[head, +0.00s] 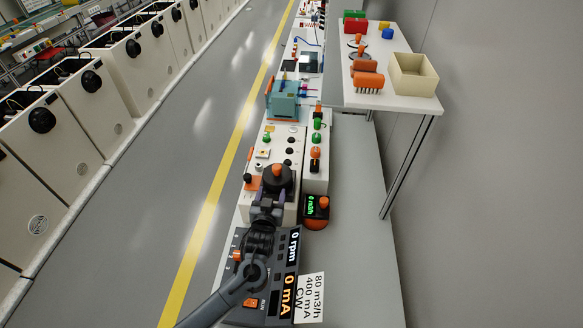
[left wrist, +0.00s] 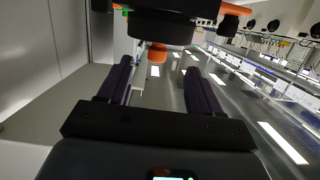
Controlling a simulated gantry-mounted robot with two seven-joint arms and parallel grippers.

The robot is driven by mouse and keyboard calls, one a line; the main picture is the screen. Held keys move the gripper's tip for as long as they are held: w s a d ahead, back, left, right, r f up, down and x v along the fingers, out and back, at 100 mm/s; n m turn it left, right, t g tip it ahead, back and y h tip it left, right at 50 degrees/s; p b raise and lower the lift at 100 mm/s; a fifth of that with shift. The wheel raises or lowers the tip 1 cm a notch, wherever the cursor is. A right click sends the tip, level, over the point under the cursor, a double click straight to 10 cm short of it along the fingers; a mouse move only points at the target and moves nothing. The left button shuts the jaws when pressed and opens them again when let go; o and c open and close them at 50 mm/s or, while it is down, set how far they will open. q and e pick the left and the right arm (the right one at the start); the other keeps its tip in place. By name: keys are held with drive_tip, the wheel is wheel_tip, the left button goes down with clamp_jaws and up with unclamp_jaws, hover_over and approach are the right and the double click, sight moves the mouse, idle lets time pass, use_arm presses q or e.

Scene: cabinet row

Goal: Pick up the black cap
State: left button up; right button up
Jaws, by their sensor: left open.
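A dark, round, cap-like piece with an orange knob on it (head: 277,180) sits at the near end of the white panel box; I take it to be the black cap. In the left wrist view a large dark round piece (left wrist: 160,28) with an orange knob fills the top middle. My left gripper (head: 267,203) comes in from the bottom, close to the near side of this piece. In the left wrist view the left gripper (left wrist: 158,68) has its two fingers apart, with the orange knob showing between the tips. Contact cannot be told. My right gripper is not in view.
A console with "0 rpm" and "0 mA" displays (head: 292,246) lies under my left arm. A small orange-and-black meter (head: 317,207) stands to the right. A teal device (head: 284,100) is farther back. A white table (head: 405,104) with a beige bin stands right. Grey floor is clear left.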

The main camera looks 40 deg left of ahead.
sight(276, 172)
use_arm(q)
drive_tip(key=shift+t, duration=0.4)
drive_tip(key=x, duration=0.1)
drive_tip(key=b+x, duration=0.1)
drive_tip(key=x, duration=0.1)
drive_tip(key=b+x, duration=0.1)
drive_tip(key=x, duration=0.1)
drive_tip(key=shift+w+r, duration=0.2)
drive_tip(key=shift+r, duration=0.2)
drive_tip(key=shift+x, duration=3.2)
drive_tip(key=shift+a, duration=0.1)
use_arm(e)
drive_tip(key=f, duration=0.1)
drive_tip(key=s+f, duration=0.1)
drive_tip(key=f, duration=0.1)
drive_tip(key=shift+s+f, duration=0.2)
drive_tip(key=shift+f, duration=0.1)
use_arm(q)
drive_tip(key=c, duration=1.1)
drive_tip(key=shift+r, duration=0.2)
